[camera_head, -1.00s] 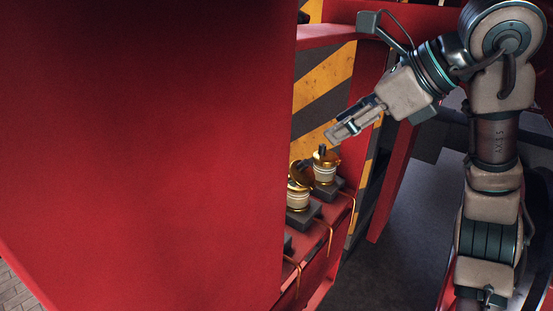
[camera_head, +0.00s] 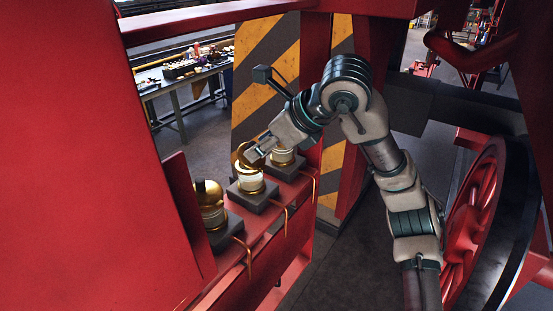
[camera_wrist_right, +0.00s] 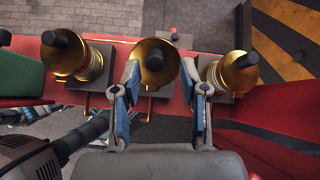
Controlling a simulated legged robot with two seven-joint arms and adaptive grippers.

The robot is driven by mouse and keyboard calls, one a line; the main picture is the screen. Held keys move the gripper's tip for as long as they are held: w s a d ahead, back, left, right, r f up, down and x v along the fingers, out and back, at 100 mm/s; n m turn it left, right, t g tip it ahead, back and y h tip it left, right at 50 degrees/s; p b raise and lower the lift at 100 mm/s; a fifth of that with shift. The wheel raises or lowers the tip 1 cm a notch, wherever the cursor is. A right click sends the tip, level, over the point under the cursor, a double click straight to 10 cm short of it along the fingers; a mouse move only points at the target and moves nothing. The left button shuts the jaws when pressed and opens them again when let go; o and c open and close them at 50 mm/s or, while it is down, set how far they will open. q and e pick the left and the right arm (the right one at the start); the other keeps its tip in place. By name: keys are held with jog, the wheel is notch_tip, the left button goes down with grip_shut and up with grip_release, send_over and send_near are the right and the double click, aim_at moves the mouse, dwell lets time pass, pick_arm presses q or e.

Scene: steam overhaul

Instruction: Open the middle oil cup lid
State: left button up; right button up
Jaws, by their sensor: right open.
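Three brass oil cups stand in a row on a red ledge. The middle oil cup (camera_head: 250,183) has its brass lid (camera_head: 239,157) looking tilted up from the cup body in the head view; how far is unclear. In the right wrist view the middle lid (camera_wrist_right: 155,78), with a dark knob, sits between my fingers. My right gripper (camera_head: 256,154) is open at this lid, one finger on each side (camera_wrist_right: 161,75); contact is not clear. The near cup (camera_head: 210,205) has its lid down. The far cup (camera_head: 283,158) is partly behind my gripper. My left gripper is not in view.
A large red panel (camera_head: 80,150) fills the left of the head view. A striped yellow-black plate (camera_head: 265,80) stands behind the cups. Thin copper pipes (camera_head: 286,220) hang off the ledge. A red wheel (camera_head: 470,215) is at the right, a cluttered workbench (camera_head: 190,85) behind.

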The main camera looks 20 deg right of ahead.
jog(key=shift+r, duration=0.15)
jog(key=shift+s+d+r, duration=0.1)
grip_shut()
jog(key=shift+a+b, duration=0.45)
jog(key=shift+a, duration=0.35)
jog(key=shift+w+a, duration=0.2)
jog(key=shift+w, duration=0.25)
jog(key=shift+w+d, duration=0.1)
jog(key=shift+w, duration=0.05)
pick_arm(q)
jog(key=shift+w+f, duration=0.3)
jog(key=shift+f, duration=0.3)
pick_arm(e)
jog(key=shift+d, duration=0.1)
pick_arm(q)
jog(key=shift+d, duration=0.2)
